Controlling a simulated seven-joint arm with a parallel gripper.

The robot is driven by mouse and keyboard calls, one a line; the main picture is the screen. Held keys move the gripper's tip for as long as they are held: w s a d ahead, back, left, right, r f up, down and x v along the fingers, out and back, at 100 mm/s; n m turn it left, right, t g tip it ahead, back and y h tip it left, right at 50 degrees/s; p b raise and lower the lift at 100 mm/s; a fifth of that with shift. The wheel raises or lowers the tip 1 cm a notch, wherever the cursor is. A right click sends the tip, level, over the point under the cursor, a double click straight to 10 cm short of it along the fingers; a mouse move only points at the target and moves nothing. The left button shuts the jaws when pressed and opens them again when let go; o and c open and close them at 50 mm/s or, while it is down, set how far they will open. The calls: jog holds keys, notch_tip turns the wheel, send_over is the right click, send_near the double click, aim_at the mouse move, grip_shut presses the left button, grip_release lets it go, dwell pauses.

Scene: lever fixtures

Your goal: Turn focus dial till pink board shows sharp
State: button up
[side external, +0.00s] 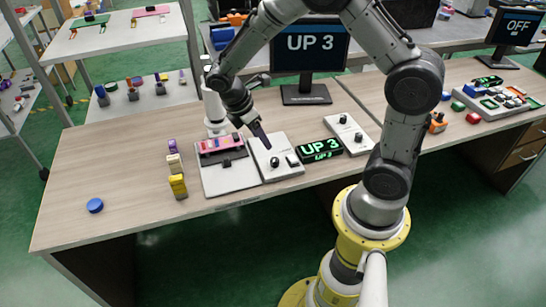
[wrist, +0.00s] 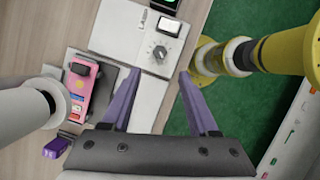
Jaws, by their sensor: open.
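The pink board (side external: 222,146) lies on a dark mount on a light base plate (side external: 232,180); it also shows in the wrist view (wrist: 76,100). To its right, a white panel (side external: 284,144) carries a dark round dial (side external: 275,162). In the wrist view the dial (wrist: 160,53) is grey with marks around it. My gripper (wrist: 160,72) is open, its purple fingers apart, with nothing between them; the dial lies just beyond the fingertips. In the side view my gripper (side external: 265,144) is above the panel, close to the dial. Contact cannot be told.
A small display (side external: 320,150) and a monitor (side external: 310,45) both read "UP 3". A second panel with knobs (side external: 348,133) stands right of them. A white column (side external: 214,110) stands behind the board. Yellow (side external: 178,186) and purple blocks and a blue disc (side external: 95,205) lie left.

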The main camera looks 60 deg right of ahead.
aim_at(274, 159)
jog(key=x, duration=1.1)
jog(key=shift+f, duration=0.15)
grip_shut()
